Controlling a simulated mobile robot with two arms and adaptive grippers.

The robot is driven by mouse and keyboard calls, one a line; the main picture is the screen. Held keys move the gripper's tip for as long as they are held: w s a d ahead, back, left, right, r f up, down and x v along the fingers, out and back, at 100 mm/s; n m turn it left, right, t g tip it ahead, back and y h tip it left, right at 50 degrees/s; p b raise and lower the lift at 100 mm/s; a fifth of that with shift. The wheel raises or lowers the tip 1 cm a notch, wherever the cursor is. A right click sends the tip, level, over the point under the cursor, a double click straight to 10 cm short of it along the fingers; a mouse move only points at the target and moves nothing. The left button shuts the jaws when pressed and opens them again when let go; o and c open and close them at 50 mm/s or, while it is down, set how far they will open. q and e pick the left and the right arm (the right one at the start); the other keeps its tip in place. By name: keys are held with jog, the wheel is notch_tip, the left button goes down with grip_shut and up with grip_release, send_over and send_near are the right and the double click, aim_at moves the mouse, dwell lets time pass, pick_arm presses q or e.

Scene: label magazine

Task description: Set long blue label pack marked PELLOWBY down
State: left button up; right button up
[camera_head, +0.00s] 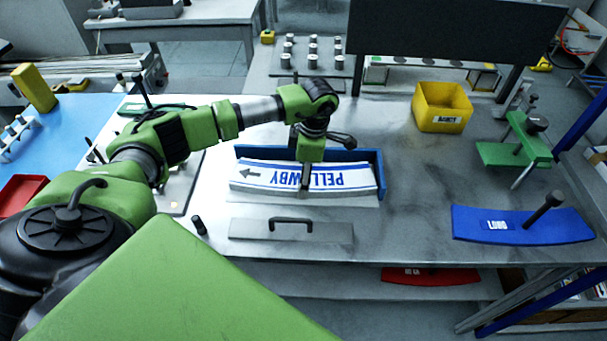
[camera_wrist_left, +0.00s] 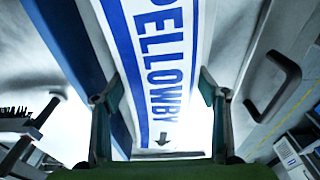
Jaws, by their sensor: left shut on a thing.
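The long label pack (camera_head: 338,180) is white with blue stripes, the word PELLOWBY and an arrow; its lettering reads upside down in the head view. In the left wrist view the fingers (camera_wrist_left: 160,92) stand on either long side of the pack (camera_wrist_left: 165,45). Whether the pack's underside touches the holder is hidden. My right gripper is not in view.
A grey plate with a black handle (camera_head: 291,231) lies in front of the holder. To the right are a yellow bin (camera_head: 442,106), a green clamp stand (camera_head: 515,150) and a curved blue plate with a knob (camera_head: 520,226). The table between holder and bin is clear.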

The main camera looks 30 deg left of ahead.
pick_arm(q)
jog(key=shift+f, duration=0.1)
jog(key=o, duration=1.8)
